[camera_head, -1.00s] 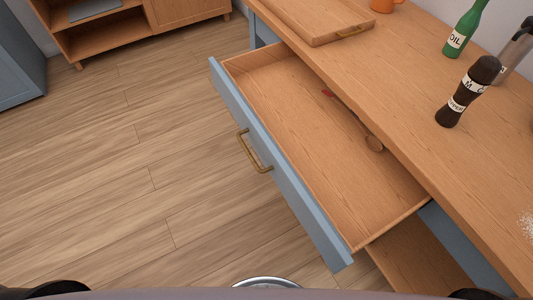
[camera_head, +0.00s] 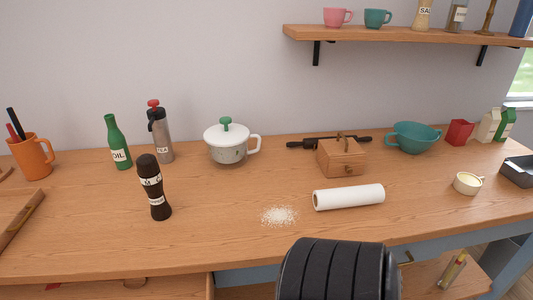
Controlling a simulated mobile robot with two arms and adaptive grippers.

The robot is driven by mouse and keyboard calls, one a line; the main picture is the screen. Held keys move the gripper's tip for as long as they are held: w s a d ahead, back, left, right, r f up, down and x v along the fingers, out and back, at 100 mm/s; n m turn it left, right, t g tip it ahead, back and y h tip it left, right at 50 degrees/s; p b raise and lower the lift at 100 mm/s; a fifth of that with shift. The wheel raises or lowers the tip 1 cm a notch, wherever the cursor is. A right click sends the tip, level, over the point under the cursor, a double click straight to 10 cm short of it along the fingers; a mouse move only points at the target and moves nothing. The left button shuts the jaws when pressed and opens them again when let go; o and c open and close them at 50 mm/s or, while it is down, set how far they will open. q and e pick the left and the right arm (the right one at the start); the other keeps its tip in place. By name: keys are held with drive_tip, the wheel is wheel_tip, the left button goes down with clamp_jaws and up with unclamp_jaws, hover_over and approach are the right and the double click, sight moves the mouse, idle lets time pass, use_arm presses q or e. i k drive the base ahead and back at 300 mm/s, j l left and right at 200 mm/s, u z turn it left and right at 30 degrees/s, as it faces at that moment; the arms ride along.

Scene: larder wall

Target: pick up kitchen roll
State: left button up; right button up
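The kitchen roll (camera_head: 348,196) is a white cylinder lying on its side on the wooden worktop, right of the middle and near the front edge. Nothing is touching it from above. A black ribbed part of my own arm rises at the bottom of the view, in front of the worktop and just below the roll. No gripper fingers show in this view.
White powder (camera_head: 279,215) lies left of the roll. A wooden box (camera_head: 341,158) stands behind it, and a small cream bowl (camera_head: 467,183) to its right. A pepper mill (camera_head: 153,188), oil bottle (camera_head: 117,143) and lidded pot (camera_head: 228,145) stand left.

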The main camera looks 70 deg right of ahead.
sight(328, 199)
drive_tip(key=z, duration=2.8)
